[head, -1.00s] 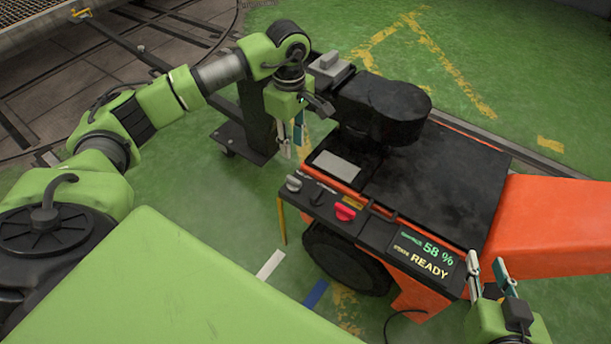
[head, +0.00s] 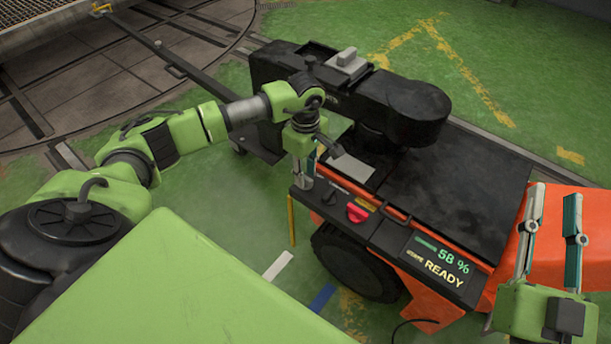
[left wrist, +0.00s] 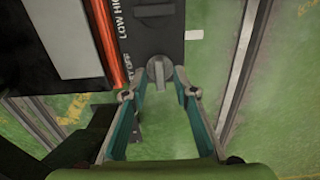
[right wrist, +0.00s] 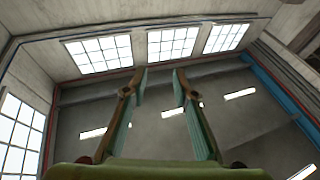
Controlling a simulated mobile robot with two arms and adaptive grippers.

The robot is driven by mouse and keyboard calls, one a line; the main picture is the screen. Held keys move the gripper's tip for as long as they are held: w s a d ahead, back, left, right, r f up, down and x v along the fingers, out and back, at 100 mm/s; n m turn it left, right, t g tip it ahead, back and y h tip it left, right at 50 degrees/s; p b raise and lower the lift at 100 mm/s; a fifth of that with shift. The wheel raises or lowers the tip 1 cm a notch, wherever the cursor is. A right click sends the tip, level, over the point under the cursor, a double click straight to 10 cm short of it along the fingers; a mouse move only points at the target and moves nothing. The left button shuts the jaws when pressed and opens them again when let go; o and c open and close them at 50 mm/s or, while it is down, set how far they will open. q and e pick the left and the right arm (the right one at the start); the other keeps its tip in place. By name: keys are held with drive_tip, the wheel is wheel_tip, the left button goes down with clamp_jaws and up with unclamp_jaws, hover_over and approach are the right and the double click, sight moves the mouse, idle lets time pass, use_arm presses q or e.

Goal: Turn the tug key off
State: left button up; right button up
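The grey tug key (left wrist: 160,72) is a round knob with a raised bar at the end of the black control panel (head: 385,238). In the left wrist view it sits between the fingertips of my left gripper (left wrist: 162,78), which are apart; contact is hard to tell. In the head view my left gripper (head: 303,184) points down over the panel's left end and hides the key. The tug's display (head: 436,260) reads 58 % and READY. My right gripper (head: 556,190) is open and empty, pointing up at the right; its wrist view shows walls and windows.
A red button (head: 357,212) and a black switch (head: 329,197) are on the panel close to the key. The tug's black column (head: 400,108) stands behind. Green floor is clear in front of the tug, with white and blue marks.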

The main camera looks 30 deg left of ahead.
use_arm(q)
drive_tip(key=shift+f, duration=0.5)
use_arm(e)
drive_tip(key=shift+s+r+t, duration=0.3)
drive_tip(key=shift+r+t, duration=0.1)
drive_tip(key=shift+r, duration=0.25)
use_arm(q)
clamp_jaws()
use_arm(e)
drive_tip(key=shift+w, duration=0.1)
